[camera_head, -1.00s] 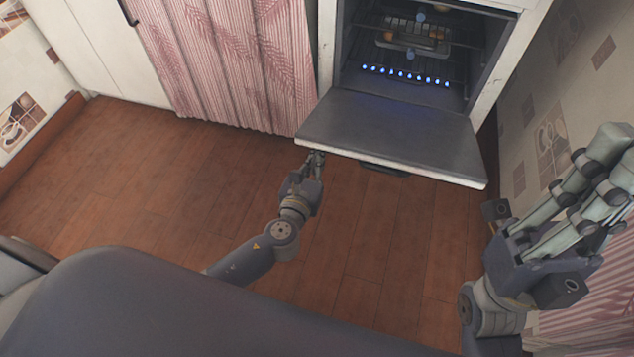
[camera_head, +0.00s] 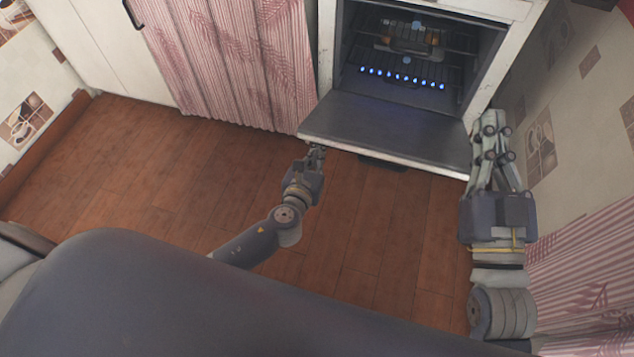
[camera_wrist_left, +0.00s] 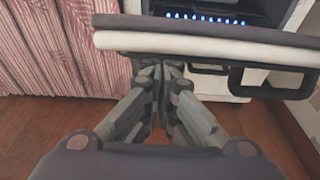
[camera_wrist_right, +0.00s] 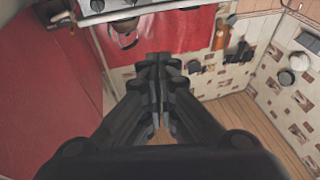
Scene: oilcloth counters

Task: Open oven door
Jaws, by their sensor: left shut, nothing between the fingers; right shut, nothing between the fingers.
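The oven (camera_head: 325,45) is at the top centre of the head view, with blue flames lit inside and a rack holding food. Its door (camera_head: 390,130) is swung down and lies open, roughly level. In the left wrist view the door (camera_wrist_left: 200,40) shows edge-on with a dark handle (camera_wrist_left: 262,90) under it. My left gripper (camera_head: 316,150) is shut and empty, just below the door's near left corner; it also shows in the left wrist view (camera_wrist_left: 158,68). My right gripper (camera_head: 492,125) is shut and empty, beside the door's right corner; whether it touches cannot be told.
A pink striped curtain (camera_head: 225,60) hangs left of the oven, beside a white cabinet (camera_head: 90,45). A tiled wall (camera_head: 580,120) stands close on the right. The brown wooden floor (camera_head: 140,170) is clear. The right wrist view shows a red surface and a tiled wall.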

